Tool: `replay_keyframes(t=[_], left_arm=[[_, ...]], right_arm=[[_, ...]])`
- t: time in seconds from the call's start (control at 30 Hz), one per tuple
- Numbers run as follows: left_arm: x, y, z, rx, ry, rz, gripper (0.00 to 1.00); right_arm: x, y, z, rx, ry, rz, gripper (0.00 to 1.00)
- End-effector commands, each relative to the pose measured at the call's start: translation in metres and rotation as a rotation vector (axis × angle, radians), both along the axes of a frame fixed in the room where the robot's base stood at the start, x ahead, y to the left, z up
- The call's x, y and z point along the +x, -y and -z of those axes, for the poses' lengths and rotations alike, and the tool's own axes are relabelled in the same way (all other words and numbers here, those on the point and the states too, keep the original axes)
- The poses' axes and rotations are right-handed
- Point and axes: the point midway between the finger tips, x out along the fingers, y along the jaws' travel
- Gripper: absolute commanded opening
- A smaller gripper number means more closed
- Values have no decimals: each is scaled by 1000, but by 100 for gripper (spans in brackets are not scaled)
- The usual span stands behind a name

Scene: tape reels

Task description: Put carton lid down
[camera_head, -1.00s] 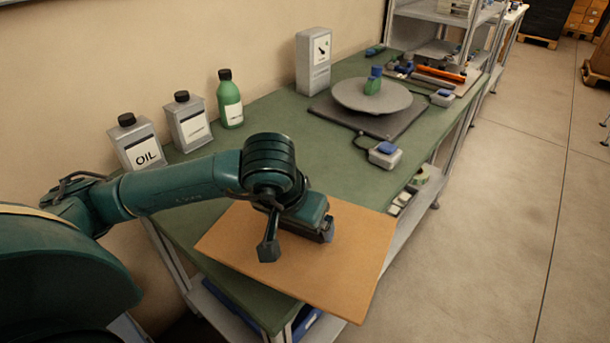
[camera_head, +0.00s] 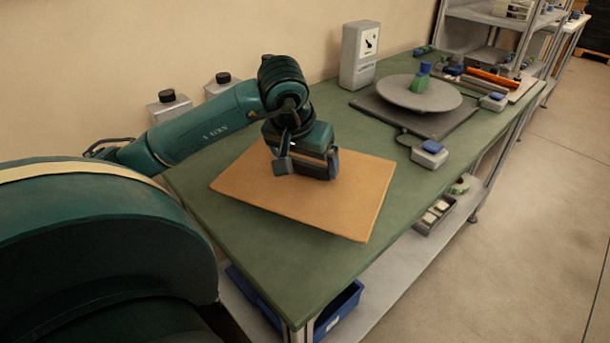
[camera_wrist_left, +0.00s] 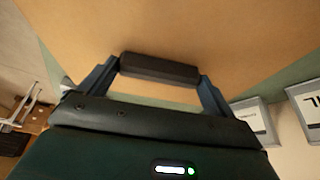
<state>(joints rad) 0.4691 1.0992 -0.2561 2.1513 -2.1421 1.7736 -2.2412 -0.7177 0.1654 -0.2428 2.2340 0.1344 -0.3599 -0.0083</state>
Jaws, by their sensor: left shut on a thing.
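The carton lid (camera_head: 330,205) is a flat brown board over the near part of the green table, wholly within its edges in the head view. I cannot tell whether it touches the tabletop or hangs just above it. My left gripper (camera_head: 308,165) is above the middle of the lid. In the left wrist view its fingers (camera_wrist_left: 160,75) are shut on a dark bar handle (camera_wrist_left: 160,68) on the lid (camera_wrist_left: 200,25). The handle is mostly hidden by the gripper in the head view. My right gripper is out of view.
The green table (camera_head: 270,275) has bare room in front of the lid. Behind stand a grey turntable (camera_head: 405,93), a grey box with a dial (camera_head: 360,55) and a small blue-topped box (camera_head: 430,153). A blue bin (camera_head: 340,308) sits below.

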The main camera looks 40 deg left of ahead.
Motion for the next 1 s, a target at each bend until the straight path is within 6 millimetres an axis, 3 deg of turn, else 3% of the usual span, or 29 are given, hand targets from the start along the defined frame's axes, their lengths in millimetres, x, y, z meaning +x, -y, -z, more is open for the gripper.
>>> replay_keyframes(t=[0.2, 0.63, 0.67, 0.7, 0.8, 1.0], left_arm=[[-1, 1, 34, -3, -4, 1, 66], [0, 0, 42, 0, 0, 1, 66], [0, 0, 41, 0, 0, 1, 91], [0, 0, 40, 0, -1, 0, 94], [0, 0, 40, 0, -1, 0, 100], [0, 1, 39, -1, -1, 0, 100]], right_arm=[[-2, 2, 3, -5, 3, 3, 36], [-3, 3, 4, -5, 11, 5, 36], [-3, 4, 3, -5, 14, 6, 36], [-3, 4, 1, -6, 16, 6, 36], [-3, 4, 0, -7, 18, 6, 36], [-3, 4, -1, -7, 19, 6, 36]])
